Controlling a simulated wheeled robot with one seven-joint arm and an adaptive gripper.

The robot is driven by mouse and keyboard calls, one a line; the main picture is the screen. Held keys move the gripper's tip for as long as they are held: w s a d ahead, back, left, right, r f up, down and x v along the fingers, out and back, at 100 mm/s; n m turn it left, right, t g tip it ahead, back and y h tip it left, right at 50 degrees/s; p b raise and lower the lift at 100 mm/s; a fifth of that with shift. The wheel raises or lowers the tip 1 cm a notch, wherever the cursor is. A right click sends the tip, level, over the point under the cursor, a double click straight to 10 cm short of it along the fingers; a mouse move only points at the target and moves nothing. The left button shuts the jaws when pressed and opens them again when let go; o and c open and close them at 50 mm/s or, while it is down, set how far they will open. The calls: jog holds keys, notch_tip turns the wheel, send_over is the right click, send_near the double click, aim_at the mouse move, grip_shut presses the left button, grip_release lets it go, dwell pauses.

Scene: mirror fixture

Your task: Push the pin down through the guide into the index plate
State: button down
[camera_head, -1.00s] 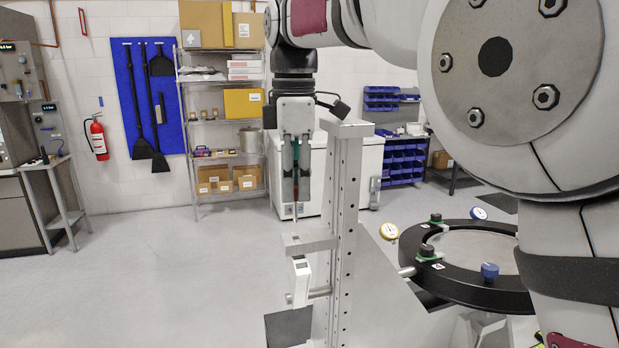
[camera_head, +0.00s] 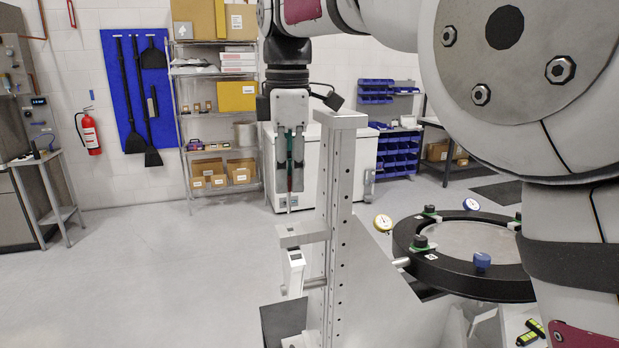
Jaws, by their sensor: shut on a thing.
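My gripper (camera_head: 289,188) points straight down left of the tall perforated post. The guide (camera_head: 302,233) appears to be the pale metal arm sticking out left from the post, just below the gripper. The pin's lower end is close above the guide in the picture; I cannot tell whether it is in the hole. I cannot clearly make out the index plate; a dark square plate (camera_head: 284,322) lies below the guide.
The tall post (camera_head: 338,215) stands close to the right of the gripper. Right of it is a black ring fixture (camera_head: 469,283) with clamps, a blue knob (camera_head: 482,262) and dial gauges. A white boxed device (camera_head: 295,272) hangs under the guide. The floor on the left is clear.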

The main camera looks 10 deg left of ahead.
jog(key=shift+s+d+f+g, duration=0.1)
jog(key=shift+s+f+g, duration=0.2)
jog(key=shift+f, duration=0.45)
jog(key=shift+s+f+g, duration=0.1)
jog(key=shift+s+f, duration=0.25)
jog(key=shift+f, duration=0.4)
jog(key=shift+r, duration=0.1)
jog(key=shift+d+r, duration=0.1)
jog(key=shift+r, duration=2.15)
